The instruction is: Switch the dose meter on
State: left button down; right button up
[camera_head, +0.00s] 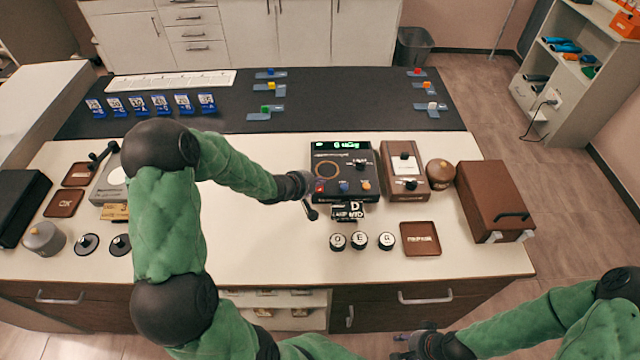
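The dose meter appears to be the black box (345,175) at the middle of the bench, though I cannot read its label. My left gripper (310,210) is at the box's front left corner, by the red button (320,188). Its fingertips look close together and empty, pointing down; contact with the box cannot be told. My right gripper (408,340) is low in front of the bench, away from the box; its fingers are unclear.
A brown device (405,175), a round brown pot (440,173) and a brown case (495,200) stand to the right. Several round lettered pieces (362,241) and a brown tray (420,239) lie in front. My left arm covers the bench's left-middle part.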

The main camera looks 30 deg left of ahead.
aim_at(318, 190)
dwell(0.3)
pick_arm(q)
jog(key=r+p, duration=0.5)
jog(key=shift+s+d, duration=0.2)
jog(key=shift+s, duration=0.1)
dwell(0.5)
